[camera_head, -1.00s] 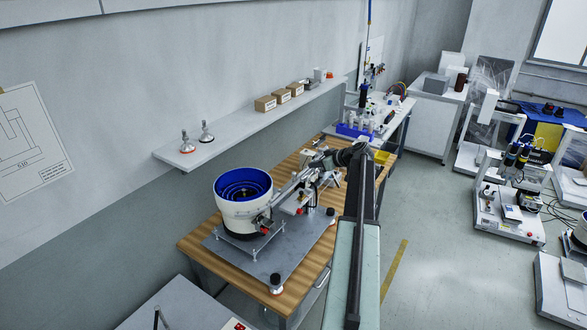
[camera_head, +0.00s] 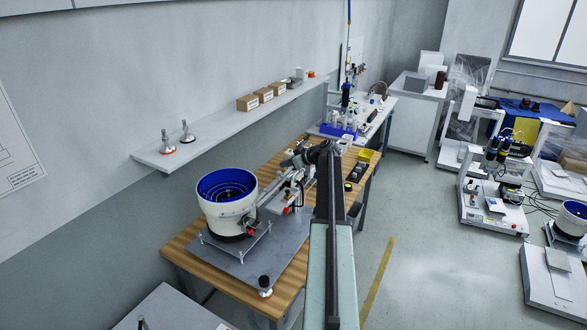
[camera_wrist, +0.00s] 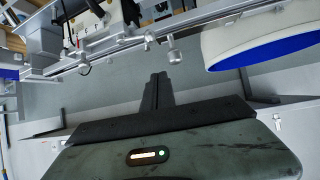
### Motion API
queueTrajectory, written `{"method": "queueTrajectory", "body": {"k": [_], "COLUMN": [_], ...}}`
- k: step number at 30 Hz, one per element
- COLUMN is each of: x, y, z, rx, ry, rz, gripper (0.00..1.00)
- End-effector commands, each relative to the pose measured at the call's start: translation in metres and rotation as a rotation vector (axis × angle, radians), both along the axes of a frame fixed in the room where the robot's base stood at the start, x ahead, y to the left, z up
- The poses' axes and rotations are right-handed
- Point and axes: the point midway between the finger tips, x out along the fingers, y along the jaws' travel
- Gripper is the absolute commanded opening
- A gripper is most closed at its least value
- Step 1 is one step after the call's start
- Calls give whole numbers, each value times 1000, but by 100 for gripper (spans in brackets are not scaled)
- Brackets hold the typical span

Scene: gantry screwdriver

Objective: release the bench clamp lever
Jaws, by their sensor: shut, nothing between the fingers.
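My gripper (camera_wrist: 158,88) shows in the wrist view as dark fingers closed together with nothing between them. In the head view my arm reaches over the wooden bench (camera_head: 186,248), its end beside the feeder assembly. A white bowl feeder with a blue inside (camera_head: 228,205) stands on a grey plate (camera_head: 245,268); its rim (camera_wrist: 265,45) shows at the upper right of the wrist view. A silver track (camera_wrist: 130,45) crosses above the fingers there, apparently apart from them. I cannot pick out the bench clamp lever; my arm hides part of the bench.
A shelf (camera_head: 215,122) on the wall holds small boxes (camera_head: 264,95) and two metal feet (camera_head: 187,135). A blue rack of bottles (camera_head: 338,131) and a yellow bin (camera_head: 366,155) stand farther back. The floor (camera_head: 420,255) on the right is open, with machines beyond.

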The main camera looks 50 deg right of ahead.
Motion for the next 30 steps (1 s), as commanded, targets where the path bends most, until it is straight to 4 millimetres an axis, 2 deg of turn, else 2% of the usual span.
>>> {"method": "queueTrajectory", "body": {"k": [1, 4, 6, 9, 22, 30], "x": [11, 26, 8, -4, -8, -3], "y": [-1, 1, 1, 0, -1, 8], "z": [-13, -25, -34, -40, -40, -40], "rx": [-1, 0, -1, 0, 0, -1], "ry": [0, 1, 0, 0, 0, 1], "rz": [1, 0, -3, -2, 1, 62], "gripper": [0, 0, 0, 0, 0, 0]}}
